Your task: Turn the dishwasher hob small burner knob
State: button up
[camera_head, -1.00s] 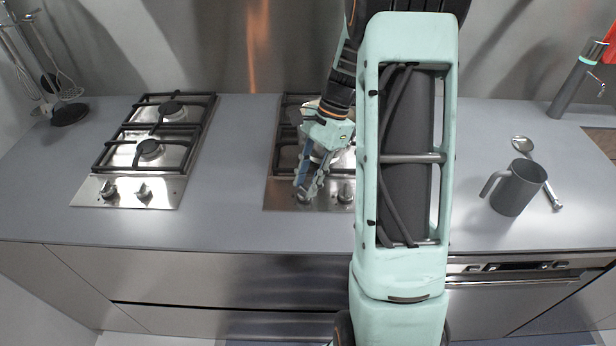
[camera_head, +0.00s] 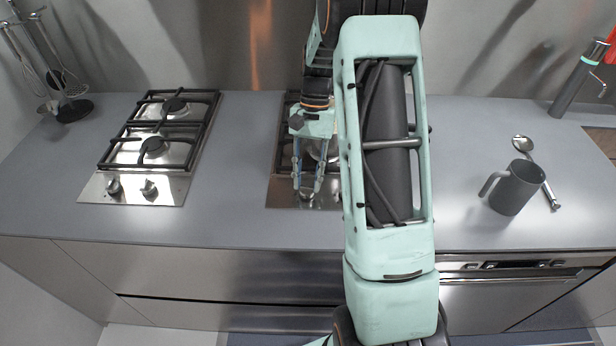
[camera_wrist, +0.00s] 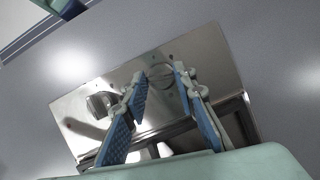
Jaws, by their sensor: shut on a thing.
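Two steel gas hobs are set in the grey counter, a left one (camera_head: 90,190) and a middle one (camera_head: 280,200). My gripper (camera_head: 306,195) points down at the front panel of the middle hob. Its blue-padded fingers are shut on the left knob there, also seen in the wrist view, where my gripper (camera_wrist: 161,75) has the round knob (camera_wrist: 160,72) between its fingertips. The hob's other knob (camera_wrist: 100,104) shows beside the fingers in the wrist view. My arm hides much of this hob in the head view. Which knob serves the small burner cannot be told.
The left hob has two knobs (camera_head: 148,188) and black pan supports. A dark mug (camera_head: 514,190) and a ladle (camera_head: 549,190) stand and lie at the right. A dishwasher front (camera_head: 510,290) is below. A utensil stand (camera_head: 72,110) is at the far left.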

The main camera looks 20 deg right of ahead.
dwell(0.4)
jog(key=o, duration=1.2)
jog(key=shift+c, duration=0.2)
jog(key=v, duration=1.2)
jog(key=shift+w, duration=0.1)
